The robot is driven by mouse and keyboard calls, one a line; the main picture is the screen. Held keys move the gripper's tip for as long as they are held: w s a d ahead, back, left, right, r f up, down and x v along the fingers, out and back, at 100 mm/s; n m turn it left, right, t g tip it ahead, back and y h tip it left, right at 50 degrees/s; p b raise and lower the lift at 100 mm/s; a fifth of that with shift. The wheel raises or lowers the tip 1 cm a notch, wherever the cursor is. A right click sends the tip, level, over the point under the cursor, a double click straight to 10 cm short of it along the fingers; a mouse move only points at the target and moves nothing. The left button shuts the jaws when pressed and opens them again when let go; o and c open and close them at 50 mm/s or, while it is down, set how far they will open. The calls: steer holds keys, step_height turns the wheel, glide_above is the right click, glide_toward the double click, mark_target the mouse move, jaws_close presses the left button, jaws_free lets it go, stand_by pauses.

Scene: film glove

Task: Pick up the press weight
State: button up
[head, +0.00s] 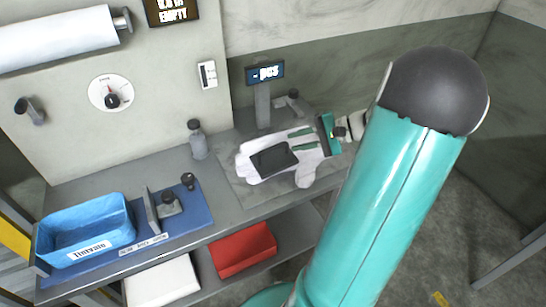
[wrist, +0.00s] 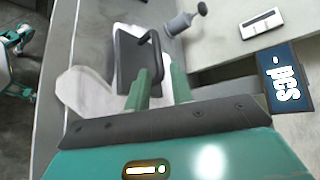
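The press weight (head: 272,161) is a flat dark plate lying on a white glove (head: 245,167) on the bench. In the wrist view the press weight (wrist: 128,62) shows a raised black bar handle. The glove (wrist: 88,92) spreads out below and to the left of it. My gripper (head: 291,142) reaches in from the right over the glove. In the wrist view my gripper (wrist: 160,72) is open, with two green fingers apart. The handle's end shows between the fingertips, nearer the left finger; I cannot tell whether they touch.
A grey bottle (head: 197,140) stands behind the glove, and a display on a post (head: 264,75) rises at the back. A blue bin (head: 85,228) and a blue mat (head: 200,213) with a small fixture lie to the left. A red bin (head: 243,250) sits on the lower shelf.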

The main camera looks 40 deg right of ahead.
mark_target(279, 146)
steer(key=shift+x, duration=3.9)
steer(key=shift+s+f, duration=0.15)
jaws_close()
